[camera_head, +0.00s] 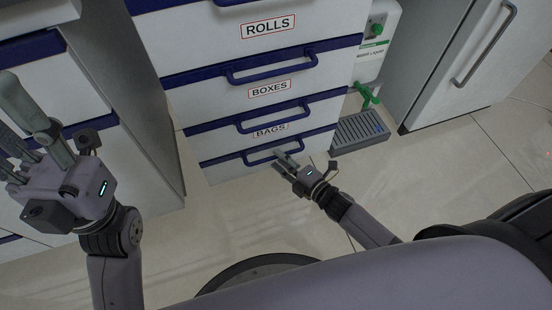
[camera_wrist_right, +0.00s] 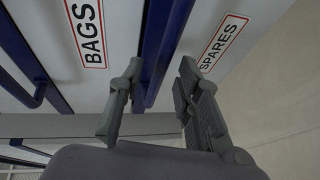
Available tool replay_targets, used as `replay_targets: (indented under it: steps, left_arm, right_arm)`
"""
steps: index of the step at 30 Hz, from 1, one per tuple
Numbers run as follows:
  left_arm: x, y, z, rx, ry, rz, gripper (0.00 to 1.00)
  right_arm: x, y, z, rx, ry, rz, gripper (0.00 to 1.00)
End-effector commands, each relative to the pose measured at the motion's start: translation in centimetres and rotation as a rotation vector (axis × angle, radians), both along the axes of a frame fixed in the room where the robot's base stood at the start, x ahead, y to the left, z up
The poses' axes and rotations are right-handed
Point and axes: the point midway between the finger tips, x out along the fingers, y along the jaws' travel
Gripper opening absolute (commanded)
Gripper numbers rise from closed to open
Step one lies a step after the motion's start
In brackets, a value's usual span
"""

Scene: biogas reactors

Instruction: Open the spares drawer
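The spares drawer (camera_head: 228,171) is the lowest front of the white drawer cabinet, below the one labelled BAGS. It looks flush with the fronts above it. Its SPARES label (camera_wrist_right: 222,43) shows in the right wrist view; in the head view I cannot read it. Its blue handle (camera_head: 257,158) runs along the top edge. My right gripper (camera_head: 281,160) is at this handle. In the right wrist view its fingers (camera_wrist_right: 161,72) are apart, with the blue handle between them; contact is unclear. My left gripper (camera_head: 8,118) is open and empty at the far left.
Drawers labelled ROLLS (camera_head: 310,18), BOXES (camera_head: 290,80) and BAGS (camera_head: 215,145) are above, looking shut. A grey grated tray (camera_head: 358,133) and a green valve (camera_head: 367,93) are to the right. A white door (camera_head: 470,75) stands farther right. The tiled floor before the cabinet is clear.

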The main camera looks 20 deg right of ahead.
Motion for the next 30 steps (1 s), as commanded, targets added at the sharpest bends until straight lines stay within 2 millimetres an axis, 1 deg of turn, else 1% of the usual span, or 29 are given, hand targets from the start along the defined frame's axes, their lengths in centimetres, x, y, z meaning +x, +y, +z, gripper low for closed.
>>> replay_targets:
  steps: [1,3,6,10,17,30]
  left_arm:
    - [0.0,0.0,-0.1,0.000,-0.013,0.000,0.40]
    - [0.0,-0.1,0.1,0.001,-0.020,0.001,0.40]
    - [0.1,-0.1,0.3,0.002,-0.029,0.001,0.40]
    - [0.1,-0.1,0.5,0.003,-0.034,0.002,0.40]
    - [0.1,-0.1,0.5,0.003,-0.034,0.002,0.40]
    - [0.1,-0.1,0.5,0.003,-0.035,0.001,0.40]
  right_arm:
    - [0.7,0.3,-0.4,0.001,-0.002,0.001,0.31]
    - [1.5,0.7,-0.5,0.001,-0.002,0.000,0.31]
    - [2.1,1.0,-0.6,0.000,0.000,0.000,0.31]
    - [2.4,1.1,-0.6,0.000,0.001,0.000,0.31]
    - [2.4,1.1,-0.5,0.000,0.001,0.000,0.31]
    - [2.4,1.1,-0.5,0.000,0.001,0.000,0.01]
